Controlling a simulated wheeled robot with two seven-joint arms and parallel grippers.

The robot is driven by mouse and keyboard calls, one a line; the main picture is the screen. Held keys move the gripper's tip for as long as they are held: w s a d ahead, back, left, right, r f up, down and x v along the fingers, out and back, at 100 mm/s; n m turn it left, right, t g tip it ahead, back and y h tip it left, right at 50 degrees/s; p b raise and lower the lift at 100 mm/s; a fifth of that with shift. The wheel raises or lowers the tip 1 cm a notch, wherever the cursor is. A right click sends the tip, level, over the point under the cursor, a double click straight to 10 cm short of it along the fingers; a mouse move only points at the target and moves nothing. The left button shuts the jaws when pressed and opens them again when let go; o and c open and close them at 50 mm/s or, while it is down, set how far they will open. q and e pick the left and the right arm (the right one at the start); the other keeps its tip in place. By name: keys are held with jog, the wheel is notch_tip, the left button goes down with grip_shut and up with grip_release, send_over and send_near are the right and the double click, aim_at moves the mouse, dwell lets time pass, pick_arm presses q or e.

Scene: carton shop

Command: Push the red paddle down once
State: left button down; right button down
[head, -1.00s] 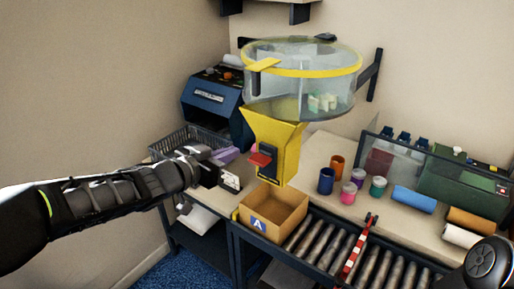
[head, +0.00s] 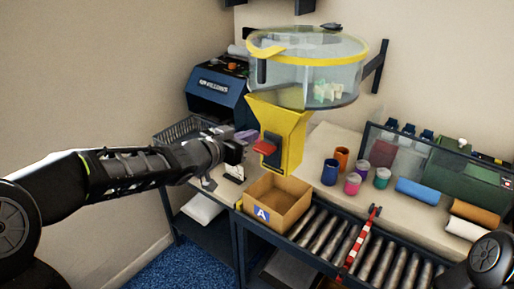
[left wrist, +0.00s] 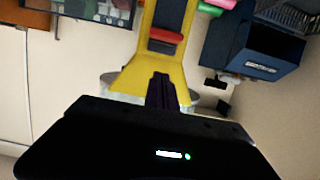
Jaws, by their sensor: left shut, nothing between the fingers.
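The red paddle (head: 265,147) sticks out from a dark slot on the front of the yellow chute (head: 289,128), under the clear round drum (head: 300,86). In the left wrist view, the paddle (left wrist: 166,36) lies beyond my fingertips against the yellow chute (left wrist: 140,73). My left gripper (head: 248,136) is just left of the paddle and near its height, pointing toward the chute. Its dark fingers (left wrist: 161,80) are together and empty, with a visible gap to the paddle in the left wrist view. My right gripper is out of view.
Colored cups (head: 330,172) stand right of the chute. A blue machine (head: 217,97) and a grey basket (head: 172,134) are behind my left arm.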

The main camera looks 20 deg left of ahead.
aim_at(257, 145)
pick_arm(q)
jog(key=shift+w+d+f+b, duration=0.2)
jog(key=shift+w+f, duration=0.35)
jog(key=shift+f, duration=0.3)
jog(key=shift+w+d+f+b, duration=0.15)
jog(key=shift+w+d+f, duration=0.1)
jog(key=shift+w+f, duration=0.4)
jog(key=shift+w+d+f+b, duration=0.2)
jog(key=shift+w+f, duration=0.2)
jog(key=shift+f, duration=0.6)
